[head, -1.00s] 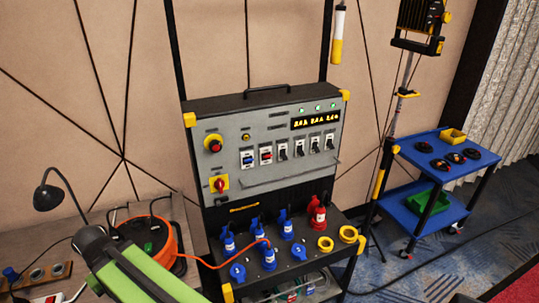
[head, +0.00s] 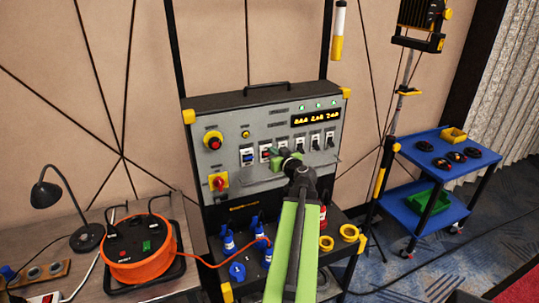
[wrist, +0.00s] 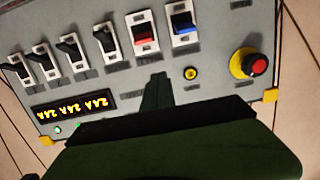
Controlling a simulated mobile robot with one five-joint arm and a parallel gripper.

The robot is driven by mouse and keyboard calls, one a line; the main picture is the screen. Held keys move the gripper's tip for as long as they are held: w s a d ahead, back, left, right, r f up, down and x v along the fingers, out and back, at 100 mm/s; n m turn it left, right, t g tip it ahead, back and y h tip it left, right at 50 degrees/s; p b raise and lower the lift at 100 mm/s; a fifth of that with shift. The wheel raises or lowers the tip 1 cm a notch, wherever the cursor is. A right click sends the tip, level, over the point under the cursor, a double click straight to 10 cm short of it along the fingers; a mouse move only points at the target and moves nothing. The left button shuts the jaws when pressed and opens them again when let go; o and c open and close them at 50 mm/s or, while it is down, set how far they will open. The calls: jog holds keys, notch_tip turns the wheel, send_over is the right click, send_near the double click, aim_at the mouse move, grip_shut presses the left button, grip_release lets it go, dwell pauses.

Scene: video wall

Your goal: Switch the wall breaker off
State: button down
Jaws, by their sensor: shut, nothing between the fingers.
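The grey breaker panel (head: 225,150) carries a row of toggle breakers. At its left end are a blue breaker (head: 248,157) and a red breaker (head: 265,156); several black ones (head: 315,142) follow to the right. The wrist view shows the row upside down, with the blue breaker (wrist: 184,25), the red breaker (wrist: 145,35) and black ones (wrist: 106,42). Labels are too blurred to read, so I cannot tell which is the wall breaker. My gripper (head: 273,153) is shut and empty in front of the panel, close to the red breaker. Its tip (wrist: 156,78) hides part of the panel; contact cannot be told.
A red emergency knob (head: 213,143) and a red-yellow rotary switch (head: 218,182) are left of the row. A lit display (head: 316,117) is above it. Blue plugs (head: 229,242) stand on the shelf below. An orange cable reel (head: 140,262) is at left, a blue cart (head: 480,160) at right.

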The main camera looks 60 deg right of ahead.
aim_at(266, 141)
jog(key=shift+s+d+r+h, duration=0.2)
jog(key=shift+s+d+h, duration=0.1)
jog(key=shift+s+d, duration=0.45)
jog(key=shift+a, duration=0.1)
jog(key=b+x, duration=0.1)
jog(key=x, duration=0.8)
jog(key=shift+w+f+b, duration=0.15)
jog(key=shift+b, duration=0.15)
jog(key=shift+w+d+f+b, duration=0.25)
jog(key=shift+d+f+b, duration=0.1)
jog(key=shift+f+b, duration=0.2)
jog(key=shift+s+a+f+b, duration=0.3)
jog(key=shift+s+f+b, duration=0.05)
jog(key=shift+f+b, duration=0.3)
jog(key=shift+s+a+f+b, duration=0.3)
jog(key=shift+s+f+b, duration=0.05)
jog(key=shift+f+b, duration=0.25)
jog(key=shift+s+a, duration=0.1)
